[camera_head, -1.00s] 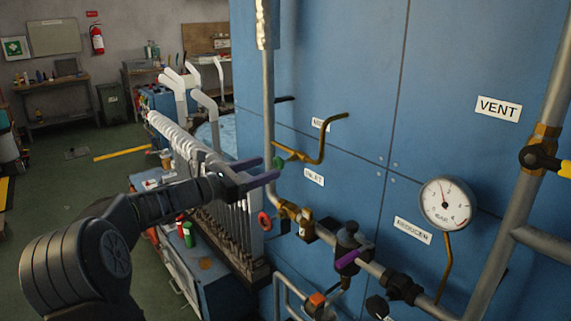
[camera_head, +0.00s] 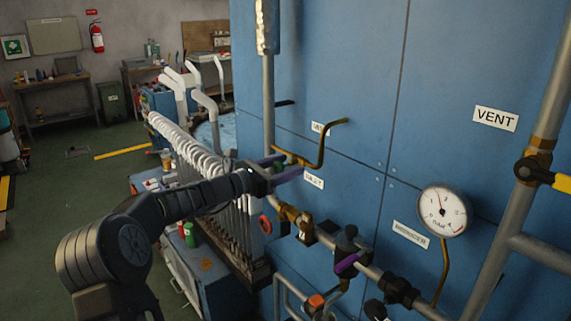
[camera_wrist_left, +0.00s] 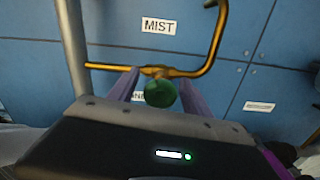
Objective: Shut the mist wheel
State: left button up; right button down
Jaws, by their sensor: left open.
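The mist wheel (camera_wrist_left: 160,93) is a small green handwheel on a brass valve (camera_wrist_left: 158,71), below the MIST label (camera_wrist_left: 158,26) in the left wrist view. My right gripper is not in view.
A bent brass pipe (camera_head: 322,150) rises beside the valve, and a grey vertical pipe (camera_head: 268,95) stands close to it. Below are a red handwheel (camera_head: 265,223) and a purple-handled valve (camera_head: 347,263). A pressure gauge (camera_head: 442,210) is at right.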

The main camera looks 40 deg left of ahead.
pick_arm(q)
jog(key=shift+c, duration=0.3)
grip_shut()
dwell(0.4)
